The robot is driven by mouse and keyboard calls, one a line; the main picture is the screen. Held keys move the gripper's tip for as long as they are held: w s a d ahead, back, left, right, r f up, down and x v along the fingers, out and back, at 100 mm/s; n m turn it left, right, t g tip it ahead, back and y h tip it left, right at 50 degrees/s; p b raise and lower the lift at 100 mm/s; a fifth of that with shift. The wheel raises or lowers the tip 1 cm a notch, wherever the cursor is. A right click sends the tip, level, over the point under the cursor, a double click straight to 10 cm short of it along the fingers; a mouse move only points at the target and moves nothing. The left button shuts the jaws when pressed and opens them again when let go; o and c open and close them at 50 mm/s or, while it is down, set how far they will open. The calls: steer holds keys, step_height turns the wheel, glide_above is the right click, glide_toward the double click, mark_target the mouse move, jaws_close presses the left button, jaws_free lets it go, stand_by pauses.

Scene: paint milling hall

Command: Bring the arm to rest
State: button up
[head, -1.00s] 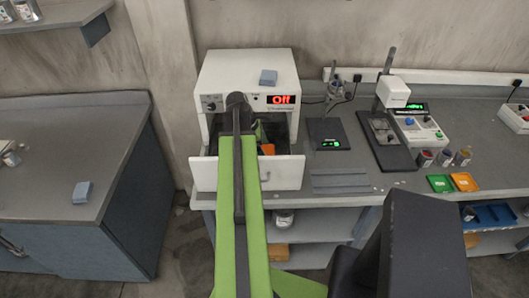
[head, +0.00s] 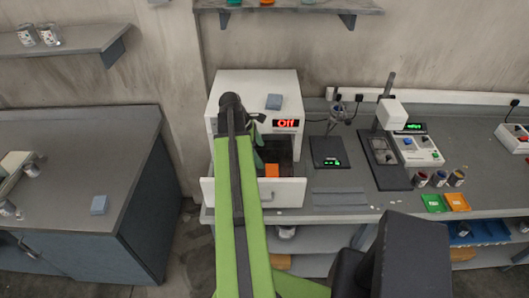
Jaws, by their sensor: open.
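My green arm reaches forward to the white oven (head: 254,88), whose display reads "Off". My gripper (head: 259,158) hangs beyond the arm's far end, in front of the oven's opening and over its pulled-out drawer (head: 284,193). The gripper is open; most of it is hidden behind my arm, so its fingertips are hard to make out. An orange block (head: 271,170) sits in the drawer just right of the gripper, apart from it as far as I can see.
A blue-grey block (head: 274,102) lies on the oven; another (head: 99,205) lies on the left bench (head: 70,150). A black scale (head: 327,153), a stand instrument (head: 386,150), small jars and green and orange trays (head: 457,202) stand right. A wall shelf (head: 300,6) hangs above.

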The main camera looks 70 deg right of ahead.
steer(key=shift+w+r, duration=0.15)
steer(key=shift+r, duration=0.25)
steer(key=shift+r, duration=0.1)
